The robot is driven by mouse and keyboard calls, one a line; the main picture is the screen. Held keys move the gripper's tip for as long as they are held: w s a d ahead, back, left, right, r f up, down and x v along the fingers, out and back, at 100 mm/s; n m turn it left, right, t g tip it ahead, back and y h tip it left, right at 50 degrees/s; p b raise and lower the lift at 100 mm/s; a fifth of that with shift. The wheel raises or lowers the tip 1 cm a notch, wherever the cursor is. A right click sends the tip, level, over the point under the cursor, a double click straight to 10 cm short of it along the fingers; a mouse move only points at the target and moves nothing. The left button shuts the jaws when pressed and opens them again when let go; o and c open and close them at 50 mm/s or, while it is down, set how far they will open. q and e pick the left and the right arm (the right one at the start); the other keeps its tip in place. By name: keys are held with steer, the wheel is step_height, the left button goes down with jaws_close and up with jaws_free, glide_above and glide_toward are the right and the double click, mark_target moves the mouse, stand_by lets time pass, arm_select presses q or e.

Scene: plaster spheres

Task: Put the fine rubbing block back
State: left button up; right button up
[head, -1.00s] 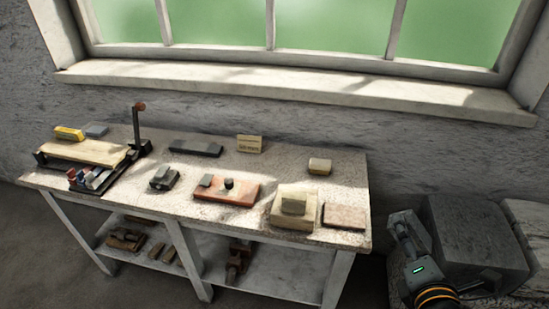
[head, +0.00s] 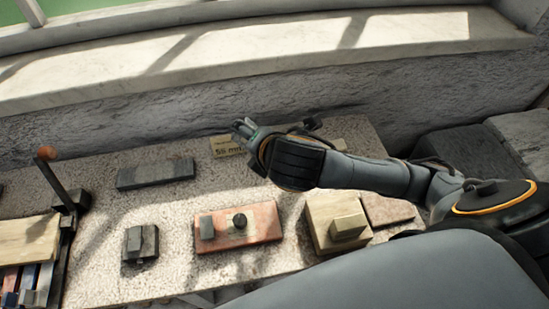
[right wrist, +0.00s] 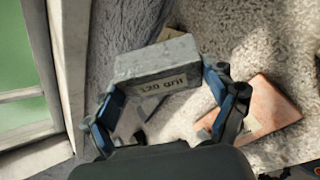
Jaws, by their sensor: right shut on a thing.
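My right gripper (head: 240,128) reaches over the back of the workbench, close to the small sign. My left gripper is out of view.
The sign (head: 226,147) stands at the bench's back edge.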

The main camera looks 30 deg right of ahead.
steer(key=s+d+f+m+g+y, duration=0.35)
steer(key=s+d+m+g, duration=0.4)
steer(key=m, duration=1.05)
steer(key=shift+t+h, duration=0.35)
steer(key=shift+t, duration=0.6)
steer(key=w+f+p, duration=0.1)
steer(key=w+f, duration=0.2)
steer(key=w, duration=0.1)
steer(key=w+d+f+p, duration=0.1)
steer(key=w+f, duration=0.2)
steer(key=w, duration=0.1)
steer(key=w+d+f+p, duration=0.1)
steer(key=w+f, duration=0.2)
steer(key=w, duration=0.1)
steer(key=shift+f, duration=0.3)
step_height(320, 180, down, 3)
steer(key=shift+p, duration=0.55)
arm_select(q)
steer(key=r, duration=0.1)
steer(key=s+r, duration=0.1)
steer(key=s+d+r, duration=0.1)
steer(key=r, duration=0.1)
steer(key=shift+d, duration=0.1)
arm_select(e)
steer(key=shift+f, duration=0.2)
steer(key=o, duration=1.6)
steer(key=shift+f, duration=0.1)
